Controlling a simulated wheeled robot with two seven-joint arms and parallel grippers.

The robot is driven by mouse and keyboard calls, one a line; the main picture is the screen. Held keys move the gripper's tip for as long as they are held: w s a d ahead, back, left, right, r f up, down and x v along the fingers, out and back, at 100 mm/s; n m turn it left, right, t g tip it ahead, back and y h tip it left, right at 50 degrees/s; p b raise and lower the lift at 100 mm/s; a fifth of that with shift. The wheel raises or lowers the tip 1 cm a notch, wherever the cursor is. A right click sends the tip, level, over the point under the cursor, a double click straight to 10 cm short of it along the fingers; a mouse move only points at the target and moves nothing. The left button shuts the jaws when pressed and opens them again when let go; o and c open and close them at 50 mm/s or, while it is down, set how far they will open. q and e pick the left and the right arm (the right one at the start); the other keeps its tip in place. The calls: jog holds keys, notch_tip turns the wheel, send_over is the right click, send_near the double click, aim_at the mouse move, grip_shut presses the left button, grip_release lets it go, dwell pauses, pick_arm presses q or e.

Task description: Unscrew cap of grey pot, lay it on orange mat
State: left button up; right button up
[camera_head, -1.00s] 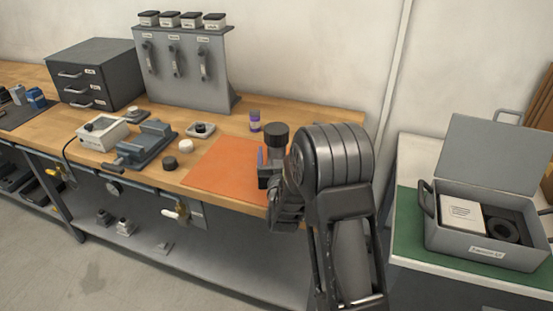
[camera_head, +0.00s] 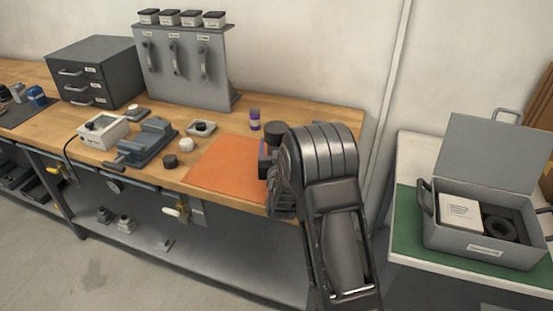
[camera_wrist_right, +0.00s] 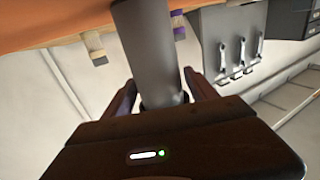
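The grey pot with its dark cap (camera_head: 276,129) stands at the right side of the orange mat (camera_head: 225,170), on the bench. My right arm hides most of the pot in the head view. My right gripper (camera_head: 268,157) is low beside it. In the right wrist view the grey pot (camera_wrist_right: 150,45) runs down between the two fingers of my right gripper (camera_wrist_right: 160,84), with a dark ring at its far end. The fingers sit close on both sides, but whether they press on it I cannot tell. My left gripper is not in view.
A purple bottle (camera_head: 254,119) stands behind the mat. A white round piece (camera_head: 186,145), a black round piece (camera_head: 170,161) and a vise (camera_head: 147,142) are left of it. A tool rack (camera_head: 185,70) stands at the back. The visible mat is bare.

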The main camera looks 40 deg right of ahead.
grip_shut()
dwell(0.5)
